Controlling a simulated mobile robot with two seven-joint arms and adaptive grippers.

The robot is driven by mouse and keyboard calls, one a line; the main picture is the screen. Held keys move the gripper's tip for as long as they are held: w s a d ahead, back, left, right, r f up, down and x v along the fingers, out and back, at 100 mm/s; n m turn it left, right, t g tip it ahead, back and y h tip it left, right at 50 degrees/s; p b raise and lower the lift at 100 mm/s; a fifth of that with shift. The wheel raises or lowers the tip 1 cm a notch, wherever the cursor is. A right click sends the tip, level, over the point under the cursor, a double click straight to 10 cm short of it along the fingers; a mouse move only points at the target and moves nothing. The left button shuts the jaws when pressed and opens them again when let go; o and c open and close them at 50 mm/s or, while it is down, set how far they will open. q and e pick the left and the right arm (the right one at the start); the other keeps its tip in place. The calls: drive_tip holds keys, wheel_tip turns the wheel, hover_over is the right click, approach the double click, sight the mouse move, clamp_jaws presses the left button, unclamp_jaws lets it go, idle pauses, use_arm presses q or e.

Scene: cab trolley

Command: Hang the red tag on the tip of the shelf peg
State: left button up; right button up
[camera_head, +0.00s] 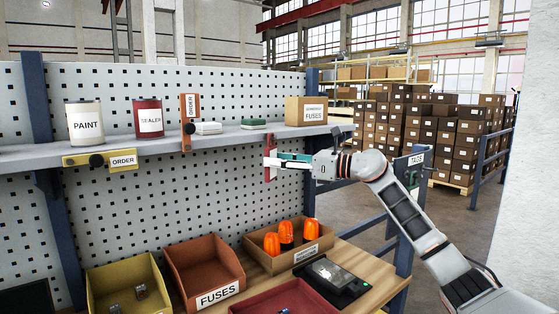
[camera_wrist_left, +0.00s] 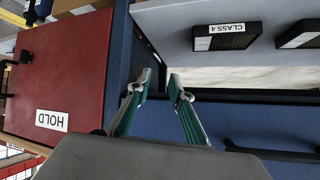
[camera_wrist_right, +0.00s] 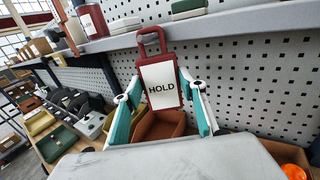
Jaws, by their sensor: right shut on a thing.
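The red tag (camera_head: 270,157) hangs upright in my right gripper (camera_head: 280,160), just below the shelf's front edge in the head view. In the right wrist view the tag (camera_wrist_right: 160,86) shows a white HOLD label and a loop handle at its top, between the teal fingers of the gripper (camera_wrist_right: 160,90). I cannot tell whether this knob is the peg's tip. My left gripper (camera_wrist_left: 160,76) is open and empty, seen only in its wrist view.
The shelf (camera_head: 240,136) carries a paint can (camera_head: 85,122), a sealer can (camera_head: 148,117) and a fuses box (camera_head: 306,111). A yellow ORDER plate (camera_head: 75,161) with a knob is on its edge. Bins, including a fuses bin (camera_head: 204,268), stand below. A red HOLD panel (camera_wrist_left: 75,75) is near the left gripper.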

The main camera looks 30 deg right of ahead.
idle(0.4)
drive_tip(key=o, duration=1.1)
drive_tip(key=shift+o, duration=0.2)
